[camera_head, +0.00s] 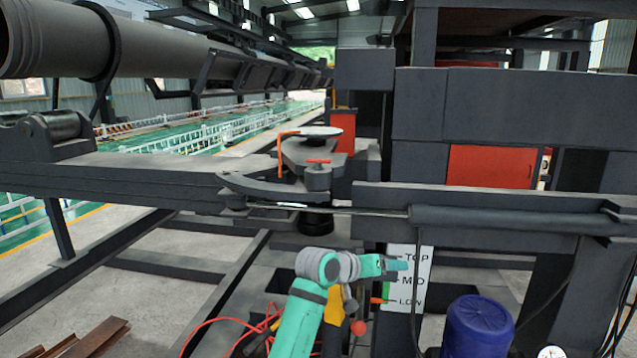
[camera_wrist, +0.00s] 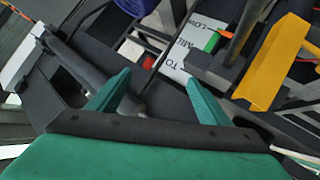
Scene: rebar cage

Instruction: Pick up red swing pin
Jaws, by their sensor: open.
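An orange-red L-shaped pin (camera_head: 281,155) stands upright at the left edge of the dark swing bracket in the head view. A small red T-shaped handle (camera_head: 318,162) sits on the bracket just right of it. I cannot tell which of the two is the red swing pin. My gripper (camera_head: 398,264) is below and right of both, in front of the white level sign, well apart from them. In the wrist view my gripper (camera_wrist: 157,76) has its two teal fingers spread with nothing between them. Neither red part can be made out for sure in the wrist view.
The TOP/MID/LOW sign (camera_head: 410,275) is behind my gripper. A blue drum (camera_head: 478,327) stands at the lower right. A grey cylinder (camera_head: 500,220) and long dark beams (camera_head: 120,175) flank the bracket. Red hoses (camera_head: 215,322) lie at the lower left.

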